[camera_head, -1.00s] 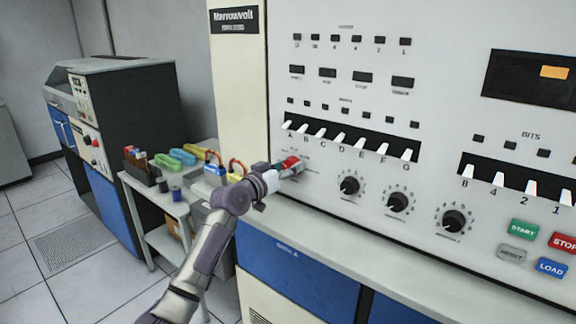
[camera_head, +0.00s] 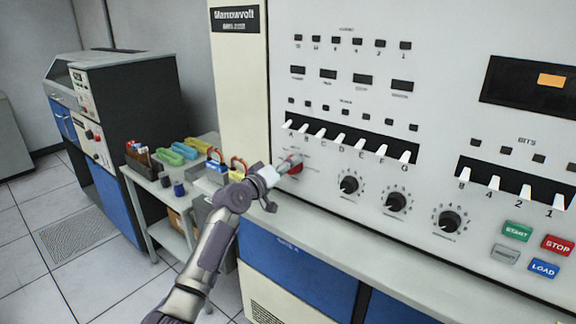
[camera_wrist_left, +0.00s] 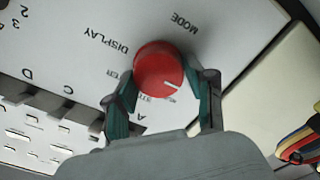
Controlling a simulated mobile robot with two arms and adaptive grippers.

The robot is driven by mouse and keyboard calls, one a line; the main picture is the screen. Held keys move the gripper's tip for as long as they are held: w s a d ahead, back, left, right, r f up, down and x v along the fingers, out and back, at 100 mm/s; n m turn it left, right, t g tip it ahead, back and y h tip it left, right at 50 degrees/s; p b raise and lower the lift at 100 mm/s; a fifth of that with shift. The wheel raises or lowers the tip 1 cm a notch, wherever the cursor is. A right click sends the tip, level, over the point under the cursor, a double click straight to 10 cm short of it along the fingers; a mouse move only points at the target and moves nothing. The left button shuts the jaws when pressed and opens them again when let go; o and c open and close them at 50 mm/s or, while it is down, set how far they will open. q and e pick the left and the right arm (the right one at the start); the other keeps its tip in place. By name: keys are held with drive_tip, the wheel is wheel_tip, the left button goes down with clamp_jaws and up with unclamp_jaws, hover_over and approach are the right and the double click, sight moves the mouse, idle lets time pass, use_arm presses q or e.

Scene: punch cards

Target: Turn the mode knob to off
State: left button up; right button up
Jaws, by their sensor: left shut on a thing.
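The red mode knob (camera_head: 296,170) is on the white panel, left of the black dials and below the white lever row. In the left wrist view, the knob (camera_wrist_left: 157,68) is a round red cap with a white pointer line towards the lower right of the picture. The words MODE and DISPLAY show around it, and other markings are partly hidden. My left gripper (camera_head: 287,167) is at the panel, shut on the knob, with one green-padded finger on each side in the wrist view (camera_wrist_left: 162,84). My right gripper is not in view.
Three black dials (camera_head: 396,202) are right of the knob, and white levers (camera_head: 340,140) sit above it. A grey ledge (camera_head: 330,228) runs below. A small cart (camera_head: 150,183) with coloured items stands left of the panel. START, STOP and LOAD buttons are at lower right.

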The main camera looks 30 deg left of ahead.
use_arm(q)
drive_tip(key=shift+r, duration=0.1)
drive_tip(key=o, duration=1.1)
drive_tip(key=shift+a, duration=0.1)
drive_tip(key=shift+o, duration=0.2)
drive_tip(key=s, duration=1.2)
drive_tip(key=shift+a, duration=0.45)
